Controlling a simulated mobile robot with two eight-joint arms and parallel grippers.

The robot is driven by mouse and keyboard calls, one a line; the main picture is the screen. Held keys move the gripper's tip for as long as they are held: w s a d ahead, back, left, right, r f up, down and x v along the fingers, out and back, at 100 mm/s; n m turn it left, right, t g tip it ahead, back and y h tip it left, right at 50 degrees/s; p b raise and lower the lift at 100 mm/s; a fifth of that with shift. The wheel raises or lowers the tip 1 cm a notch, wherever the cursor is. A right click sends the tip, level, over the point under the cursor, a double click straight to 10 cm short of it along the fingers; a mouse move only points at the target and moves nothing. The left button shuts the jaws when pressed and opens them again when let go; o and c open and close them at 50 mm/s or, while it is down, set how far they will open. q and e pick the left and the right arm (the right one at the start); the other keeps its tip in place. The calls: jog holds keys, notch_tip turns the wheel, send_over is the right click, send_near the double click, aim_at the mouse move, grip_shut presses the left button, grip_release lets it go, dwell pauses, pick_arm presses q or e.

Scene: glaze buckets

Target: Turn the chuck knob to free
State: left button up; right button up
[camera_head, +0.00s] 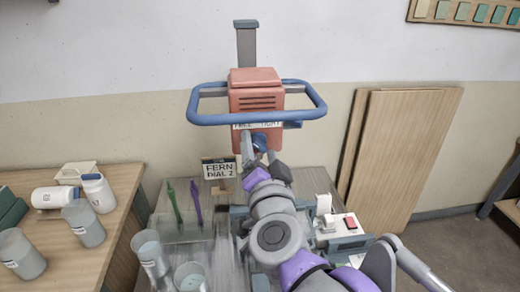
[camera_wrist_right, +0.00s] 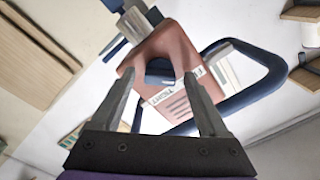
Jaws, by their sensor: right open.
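The chuck knob (camera_head: 259,141) is blue and sits on the front of the red mixer head (camera_head: 256,88), below a white label strip reading FREE and TIGHT. My right gripper (camera_head: 260,154) is right in front of the knob and partly covers it. In the right wrist view the fingers (camera_wrist_right: 161,76) are apart, with the dark blue knob (camera_wrist_right: 160,70) showing between their tips. I cannot tell whether the fingers touch it, nor which word the knob points to. My left gripper is out of view.
A blue guard ring (camera_head: 205,120) surrounds the mixer head. A sign reading FERN DIAL 2 (camera_head: 219,168) stands below left. Buckets (camera_head: 84,224) and jars fill the left table. Wooden boards (camera_head: 405,150) lean on the wall.

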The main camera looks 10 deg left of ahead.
jog(key=v, duration=1)
jog(key=shift+s, duration=0.4)
jog(key=shift+d, duration=0.2)
jog(key=d+f+n+g+y+p, duration=0.1)
jog(key=d+f+n+g, duration=0.2)
jog(key=f, duration=0.5)
jog(key=d+f+n+g+p, duration=0.1)
jog(key=d+f+n+g, duration=0.2)
jog(key=f, duration=0.5)
jog(key=s+d+f+g+h, duration=0.2)
jog(key=s+d+f+h, duration=0.1)
jog(key=d+f, duration=0.5)
jog(key=s+d+f+m+g+h, duration=0.1)
jog(key=s+d+f+g+h, duration=0.2)
jog(key=s+d+f, duration=0.3)
jog(key=d+f+h+p, duration=0.1)
jog(key=d+f, duration=0.1)
jog(key=d, duration=0.2)
jog(key=shift+d+f+g, duration=0.3)
jog(key=shift+d+f, duration=0.05)
